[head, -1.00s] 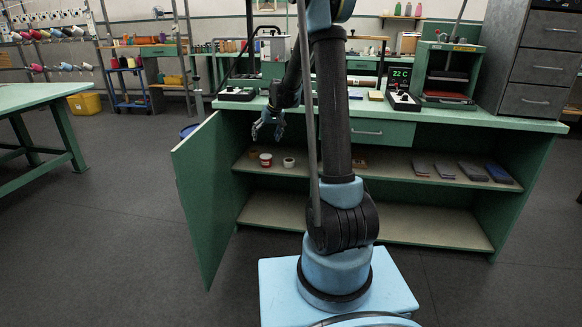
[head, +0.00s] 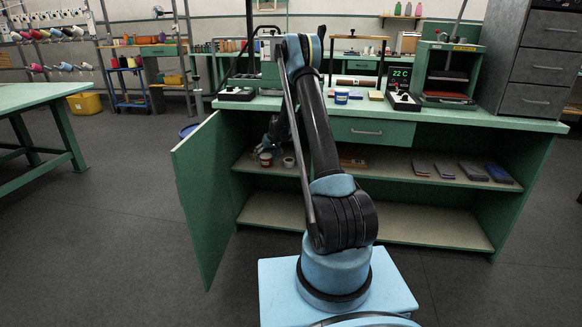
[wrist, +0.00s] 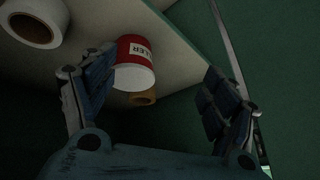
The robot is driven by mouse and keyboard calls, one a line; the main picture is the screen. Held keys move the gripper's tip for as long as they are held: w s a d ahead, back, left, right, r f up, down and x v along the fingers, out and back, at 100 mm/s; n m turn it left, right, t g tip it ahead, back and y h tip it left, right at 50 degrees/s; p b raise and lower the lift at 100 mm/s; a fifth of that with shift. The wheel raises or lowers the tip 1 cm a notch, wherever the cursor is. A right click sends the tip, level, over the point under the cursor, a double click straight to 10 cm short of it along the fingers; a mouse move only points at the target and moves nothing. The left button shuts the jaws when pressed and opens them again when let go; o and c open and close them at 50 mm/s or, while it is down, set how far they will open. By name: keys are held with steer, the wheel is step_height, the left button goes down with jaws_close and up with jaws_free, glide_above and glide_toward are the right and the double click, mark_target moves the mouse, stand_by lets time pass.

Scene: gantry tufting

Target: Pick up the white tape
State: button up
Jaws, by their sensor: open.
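The white tape (head: 289,162) is a short roll on the open cabinet's upper shelf, right of a red and white labelled can (head: 266,159). In the wrist view the white tape (wrist: 50,12) is at the upper left, outside my left finger and cut by the frame edge. My gripper (head: 270,146) is inside the cabinet opening, close above the can and left of the tape. In the wrist view my gripper (wrist: 158,62) is open and empty, its fingers spread with the can (wrist: 134,62) showing between them. I cannot tell whether it touches the can.
A brown roll (wrist: 142,97) lies behind the can. The shelf (head: 390,170) holds several flat boxes at the right. The cabinet door (head: 200,200) stands open on the left. The worktop (head: 450,112) with its drawer (head: 368,131) overhangs the shelf.

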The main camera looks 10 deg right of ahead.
steer(key=h, duration=0.2)
glide_toward(289, 161)
steer(key=x, duration=0.2)
steer(key=shift+t, duration=0.4)
steer(key=shift+x, duration=3.85)
steer(key=shift+s+d+f, duration=0.1)
steer(key=shift+s+d, duration=0.1)
steer(key=c, duration=1.2)
